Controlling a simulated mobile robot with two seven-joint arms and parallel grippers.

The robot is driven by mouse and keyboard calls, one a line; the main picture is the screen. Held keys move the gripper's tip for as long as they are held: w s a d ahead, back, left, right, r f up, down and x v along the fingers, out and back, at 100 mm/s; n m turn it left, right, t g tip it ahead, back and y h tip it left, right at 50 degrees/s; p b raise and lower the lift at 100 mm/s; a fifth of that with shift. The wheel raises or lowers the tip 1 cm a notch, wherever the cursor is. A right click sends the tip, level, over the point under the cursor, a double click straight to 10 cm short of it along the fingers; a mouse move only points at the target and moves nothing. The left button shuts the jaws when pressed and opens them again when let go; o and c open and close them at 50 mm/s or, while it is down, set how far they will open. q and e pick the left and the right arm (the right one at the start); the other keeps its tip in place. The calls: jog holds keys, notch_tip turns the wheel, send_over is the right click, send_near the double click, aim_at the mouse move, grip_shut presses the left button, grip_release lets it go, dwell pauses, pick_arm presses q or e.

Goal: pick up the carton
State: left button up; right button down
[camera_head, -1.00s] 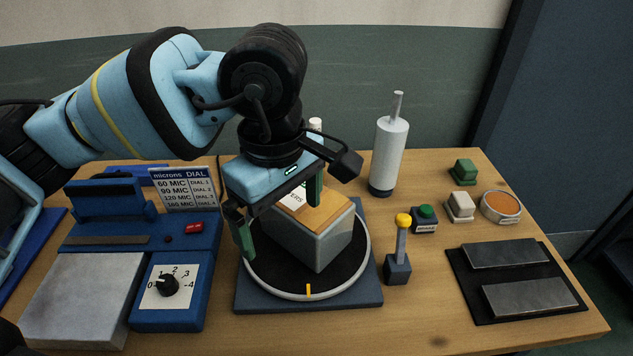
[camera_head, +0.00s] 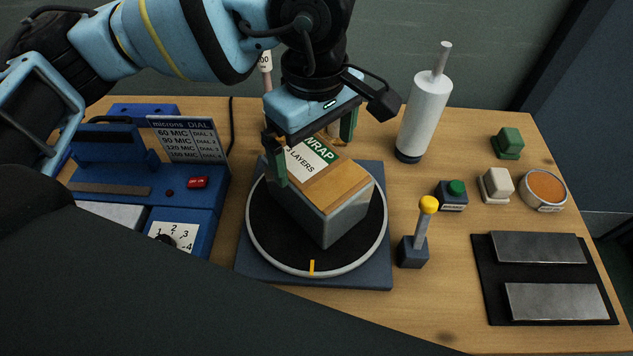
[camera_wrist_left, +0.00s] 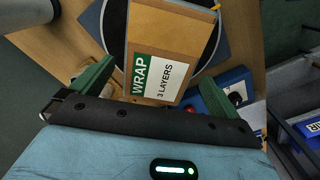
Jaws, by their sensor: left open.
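The carton (camera_head: 335,205) is a grey-sided box with a brown top and a green and white label reading WRAP, 3 LAYERS. It sits on the black round turntable (camera_head: 270,235). My left gripper (camera_head: 313,148) is open over the carton's back, labelled end, with one green finger on each side. In the left wrist view the carton's top (camera_wrist_left: 172,40) shows ahead of and between the fingers of the left gripper (camera_wrist_left: 142,85). I cannot tell how low the fingertips are beside the carton. My right gripper is not in view.
A blue dial machine (camera_head: 190,190) stands left of the turntable. A white cylinder (camera_head: 425,110) is behind right. A yellow-knobbed lever (camera_head: 420,235) and green button (camera_head: 455,192) are close on the right. A black mat (camera_head: 490,285) holds metal plates. A large dark shape covers the lower left.

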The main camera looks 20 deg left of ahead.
aim_at(317, 165)
pick_arm(q)
jog(key=shift+s+f, duration=0.1)
jog(key=shift+f, duration=0.4)
notch_tip(317, 165, down, 4)
jog(key=shift+f+p, duration=0.1)
jog(key=shift+p, duration=0.25)
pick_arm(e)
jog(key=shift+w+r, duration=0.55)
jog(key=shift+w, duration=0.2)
pick_arm(q)
jog(key=shift+d, duration=0.1)
jog(key=c, duration=1.4)
jog(key=shift+c, duration=0.6)
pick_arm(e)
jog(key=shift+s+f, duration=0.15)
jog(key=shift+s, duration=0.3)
pick_arm(q)
jog(key=shift+r, duration=0.2)
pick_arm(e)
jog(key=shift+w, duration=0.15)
